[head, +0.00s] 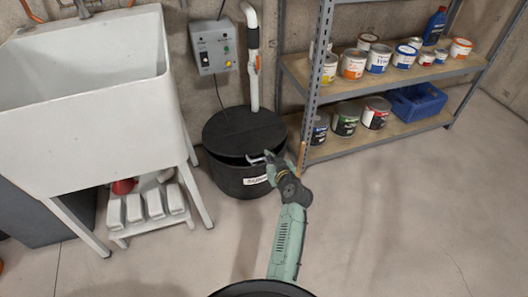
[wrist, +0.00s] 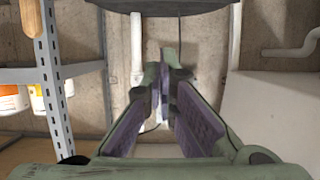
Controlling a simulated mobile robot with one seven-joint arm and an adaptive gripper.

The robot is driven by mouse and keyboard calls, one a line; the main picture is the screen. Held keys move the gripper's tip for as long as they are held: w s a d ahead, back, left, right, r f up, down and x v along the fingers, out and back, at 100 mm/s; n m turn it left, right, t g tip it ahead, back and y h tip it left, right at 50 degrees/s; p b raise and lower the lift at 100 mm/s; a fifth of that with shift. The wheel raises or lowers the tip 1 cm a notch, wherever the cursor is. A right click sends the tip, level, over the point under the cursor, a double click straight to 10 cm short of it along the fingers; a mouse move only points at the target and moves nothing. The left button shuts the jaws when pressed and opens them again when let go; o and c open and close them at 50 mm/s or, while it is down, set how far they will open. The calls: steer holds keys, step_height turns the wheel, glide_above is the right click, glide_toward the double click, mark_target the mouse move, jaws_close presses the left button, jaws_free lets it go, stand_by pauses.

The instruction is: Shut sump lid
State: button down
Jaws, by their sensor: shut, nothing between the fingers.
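The black round sump (head: 237,178) stands on the floor between the sink and the shelf, with a white label on its front. Its dark lid (head: 243,130) lies over the top, close to level. A dark gap shows between the lid's front edge and the sump's rim. A pale handle (head: 256,160) shows at the lid's front edge. My gripper (head: 272,161) is shut and empty at the front right of the lid, close to the handle; I cannot tell if they touch. In the wrist view my gripper's fingers (wrist: 165,78) meet at their tips.
A white sink (head: 85,100) on legs stands at left, with white bottles on a low stand under it. A metal shelf (head: 400,75) with paint cans and a blue crate (head: 417,104) is at right. A white pipe (head: 253,70) rises behind the lid. The floor at right is clear.

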steer(key=w+a+f+b, duration=0.2)
steer(key=w+f+b, duration=0.3)
steer(key=w+f, duration=0.2)
steer(key=shift+w+a, duration=0.3)
steer(key=shift+w, duration=0.05)
